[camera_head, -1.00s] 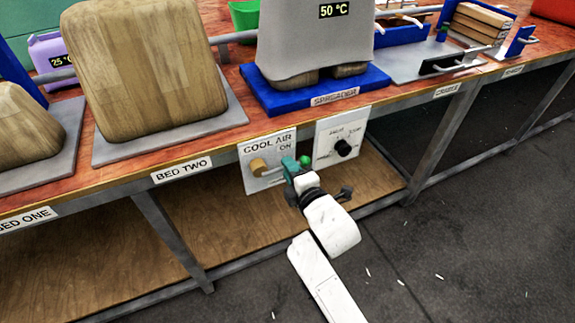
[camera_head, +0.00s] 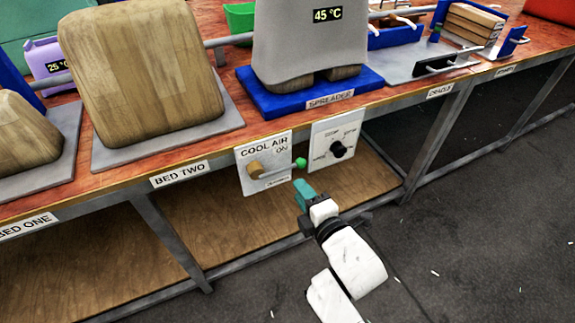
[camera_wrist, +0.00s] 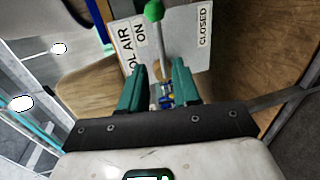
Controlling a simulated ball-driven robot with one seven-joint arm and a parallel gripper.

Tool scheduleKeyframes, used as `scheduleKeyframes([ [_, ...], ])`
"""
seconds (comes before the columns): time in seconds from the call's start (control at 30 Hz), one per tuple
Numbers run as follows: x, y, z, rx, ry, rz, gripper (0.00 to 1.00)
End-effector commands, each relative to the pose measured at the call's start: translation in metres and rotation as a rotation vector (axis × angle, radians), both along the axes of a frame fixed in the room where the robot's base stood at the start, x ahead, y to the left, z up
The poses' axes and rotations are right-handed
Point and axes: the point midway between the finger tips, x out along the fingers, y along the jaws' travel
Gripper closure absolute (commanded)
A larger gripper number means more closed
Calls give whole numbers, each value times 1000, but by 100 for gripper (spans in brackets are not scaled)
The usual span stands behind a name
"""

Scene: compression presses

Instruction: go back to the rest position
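The cool air panel (camera_head: 246,184) is fixed on the bench front. Its lever (camera_head: 278,170) points right from a wooden hub (camera_head: 255,169) and ends in a green ball (camera_head: 300,163). My gripper (camera_head: 304,192), with teal fingers, is just below the ball and apart from it. In the wrist view my gripper (camera_wrist: 159,68) has its fingers spread with a gap between them. The green ball (camera_wrist: 154,11) shows beyond the tips, at the top, near the words ON and CLOSED. I see nothing held.
A white dial panel (camera_head: 323,163) is right of the cool air panel. Above is the bench top (camera_head: 205,139) with a grey form reading 45 °C on a blue spreader base (camera_head: 262,105). A wooden lower shelf (camera_head: 225,226) lies behind my arm.

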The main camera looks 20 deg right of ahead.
Motion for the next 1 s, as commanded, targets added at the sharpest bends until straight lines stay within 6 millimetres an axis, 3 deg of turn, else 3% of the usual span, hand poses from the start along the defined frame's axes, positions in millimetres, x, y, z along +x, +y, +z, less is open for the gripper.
scheduleKeyframes([
  [0.2, 0, 0, 0, 3, 2, -2, 69],
  [0.37, -18, -18, -24, 158, 131, -91, 69],
  [0.57, -82, -49, -78, 548, 439, -379, 69],
  [0.7, -140, -60, -106, 793, 637, -635, 69],
  [1.0, -244, -62, -126, 1081, 897, -1116, 69],
])
